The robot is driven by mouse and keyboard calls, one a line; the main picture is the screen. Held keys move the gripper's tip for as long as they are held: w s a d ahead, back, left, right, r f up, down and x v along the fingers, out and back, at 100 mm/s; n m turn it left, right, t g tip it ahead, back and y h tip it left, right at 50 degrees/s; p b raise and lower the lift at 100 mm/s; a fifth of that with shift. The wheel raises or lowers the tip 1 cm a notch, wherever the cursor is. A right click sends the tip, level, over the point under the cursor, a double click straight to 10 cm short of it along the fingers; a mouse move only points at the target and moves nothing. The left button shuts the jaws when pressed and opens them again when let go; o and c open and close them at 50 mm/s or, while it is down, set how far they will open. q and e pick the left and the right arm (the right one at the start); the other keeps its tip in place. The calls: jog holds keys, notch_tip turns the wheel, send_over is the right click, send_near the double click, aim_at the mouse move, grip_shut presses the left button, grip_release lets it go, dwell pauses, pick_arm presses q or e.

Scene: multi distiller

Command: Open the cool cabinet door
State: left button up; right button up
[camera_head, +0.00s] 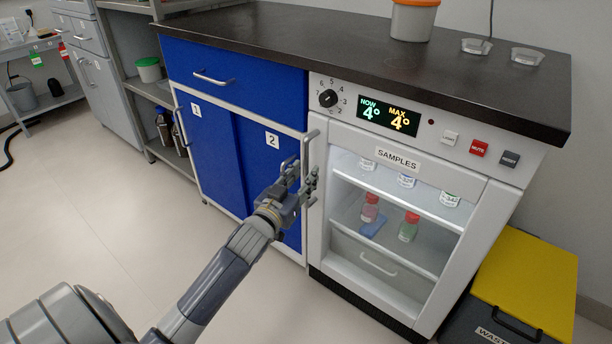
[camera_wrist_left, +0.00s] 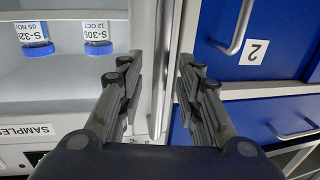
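The cool cabinet (camera_head: 520,172) is white, with a temperature display on top and a glass-fronted door (camera_head: 316,240) that looks shut. Its vertical metal handle (camera_head: 308,146) is on the door's left edge. My left gripper (camera_head: 302,180) is at this handle, partly covering it. In the left wrist view, which is upside down, the handle (camera_wrist_left: 158,70) runs between the two open fingers of the left gripper (camera_wrist_left: 160,80), with gaps visible at both sides. Whether a finger touches it is unclear. My right gripper is not in view.
Blue cupboard doors (camera_head: 208,145), with a handle (camera_head: 292,165) on door 2, stand just left of the cool cabinet. A waste bin with a yellow lid (camera_head: 530,285) stands to its right. The floor (camera_head: 150,240) in front is clear.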

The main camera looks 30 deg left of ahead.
pick_arm(q)
jog(key=shift+w+a, duration=0.1)
jog(key=shift+w, duration=0.85)
grip_shut()
jog(key=shift+s, duration=0.1)
